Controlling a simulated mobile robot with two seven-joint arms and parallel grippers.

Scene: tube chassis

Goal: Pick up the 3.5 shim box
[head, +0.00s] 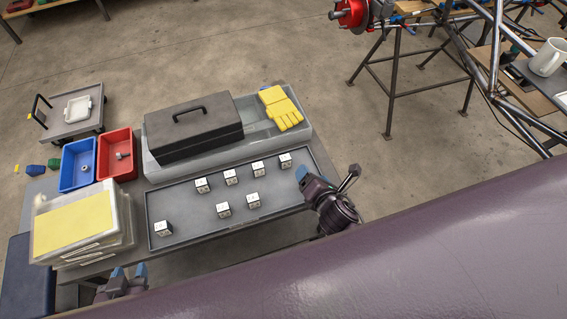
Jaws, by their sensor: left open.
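Several small shim boxes with white tops and dark markings sit in the shallow grey tray (185,212) on the table. One box (163,228) is alone at the near left, two (223,210) are in the middle, and others (231,177) form a row behind. Their labels are too small to read, so I cannot tell which is 3.5. My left gripper (129,274) is open at the bottom left, in front of the table's near edge, apart from the boxes. My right gripper (304,175) is by the tray's right end; its jaws are not clear.
Blue (78,165) and red (116,155) bins and a yellow-topped clear container (75,228) stand left. The tray has bare room between boxes.

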